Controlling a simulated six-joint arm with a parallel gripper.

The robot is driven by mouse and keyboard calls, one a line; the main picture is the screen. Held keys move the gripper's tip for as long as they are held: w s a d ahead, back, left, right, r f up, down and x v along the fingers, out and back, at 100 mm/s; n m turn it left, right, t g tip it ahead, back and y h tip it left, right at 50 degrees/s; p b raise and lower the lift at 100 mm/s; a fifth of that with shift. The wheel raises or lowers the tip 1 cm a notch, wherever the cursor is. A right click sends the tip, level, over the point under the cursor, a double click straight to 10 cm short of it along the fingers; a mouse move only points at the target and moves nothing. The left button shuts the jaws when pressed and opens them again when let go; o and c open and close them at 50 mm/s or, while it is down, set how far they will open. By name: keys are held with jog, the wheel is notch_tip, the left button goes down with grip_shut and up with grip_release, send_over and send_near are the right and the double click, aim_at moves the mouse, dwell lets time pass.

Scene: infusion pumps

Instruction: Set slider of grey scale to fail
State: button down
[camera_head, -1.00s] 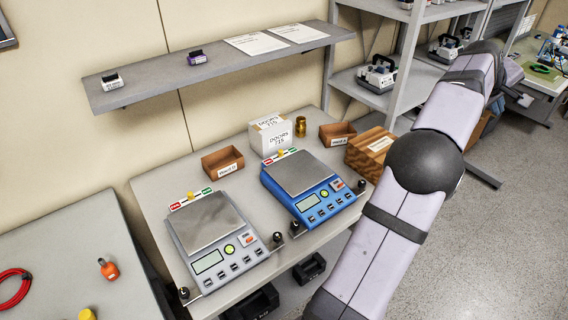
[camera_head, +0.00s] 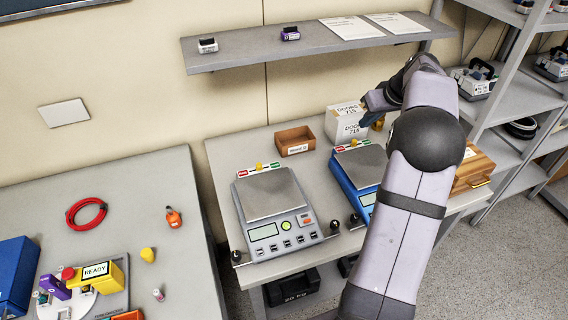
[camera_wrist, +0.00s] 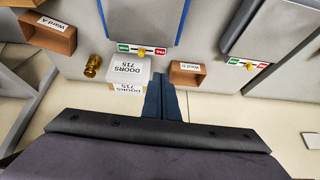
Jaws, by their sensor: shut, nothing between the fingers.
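The grey scale (camera_head: 270,195) stands on the middle table, with a bare metal plate and front buttons. Behind its plate is a slider strip with a red left end, a green right end and a yellow knob (camera_head: 258,167) about midway. The strip's lettering is too small to read. In the wrist view, which is upside down, the grey scale's strip is at right, with its knob (camera_wrist: 250,66) between green and red. My gripper (camera_wrist: 164,80) is shut and empty, above the back of the table near the white box, apart from the knob.
The blue scale (camera_head: 345,180), partly behind my arm, has a similar slider strip. A white box (camera_head: 346,124) and an open brown bin (camera_head: 295,141) stand behind the scales. A grey shelf (camera_head: 320,40) overhangs the back. A wooden box (camera_head: 473,170) is at right.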

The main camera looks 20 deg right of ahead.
jog(key=w+a+f+y, duration=0.2)
jog(key=a+f, duration=0.1)
jog(key=a, duration=0.6)
jog(key=w+a+f+y+b, duration=0.1)
jog(key=a+f+y, duration=0.1)
jog(key=a, duration=0.7)
jog(key=shift+w+a+f+g+y, duration=0.3)
jog(key=shift+w+f+g, duration=0.1)
jog(key=shift+f, duration=0.5)
jog(key=shift+f, duration=0.1)
jog(key=p, duration=0.4)
send_near(262, 167)
jog(key=d+f, duration=0.1)
jog(key=w+d+f, duration=0.1)
jog(key=f, duration=0.1)
jog(key=shift+w+f, duration=0.1)
jog(key=shift+w, duration=0.05)
jog(key=a+p, duration=0.1)
jog(key=a, duration=0.1)
jog(key=shift+w+a+p, duration=0.25)
jog(key=shift+a+p, duration=0.15)
jog(key=shift+w+a+f, duration=0.15)
jog(key=shift+a+f, duration=0.1)
jog(key=shift+a, duration=0.2)
